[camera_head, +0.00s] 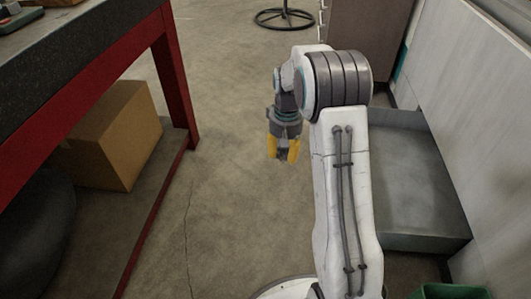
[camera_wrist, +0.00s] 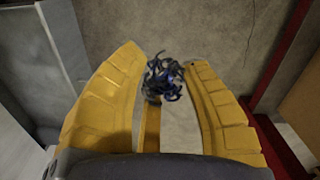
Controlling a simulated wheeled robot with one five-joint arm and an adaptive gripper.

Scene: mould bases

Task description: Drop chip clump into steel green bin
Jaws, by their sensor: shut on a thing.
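My gripper (camera_head: 284,150) hangs above the open floor in the head view, fingers pointing down. In the wrist view its yellow fingers (camera_wrist: 168,82) are closed on the chip clump (camera_wrist: 163,78), a dark blue and black tangle of curled shavings held at the fingertips. The clump cannot be made out in the head view. A green bin (camera_head: 452,291) shows only by its rim at the bottom right edge of the head view, to the right of my arm and well apart from my gripper. Most of the bin is cut off.
A grey metal box (camera_head: 405,180) stands behind my arm, against the pale wall panels (camera_head: 460,120). A red-framed bench (camera_head: 175,75) with a dark top is on the left, with a cardboard box (camera_head: 115,135) under it. The floor between is clear.

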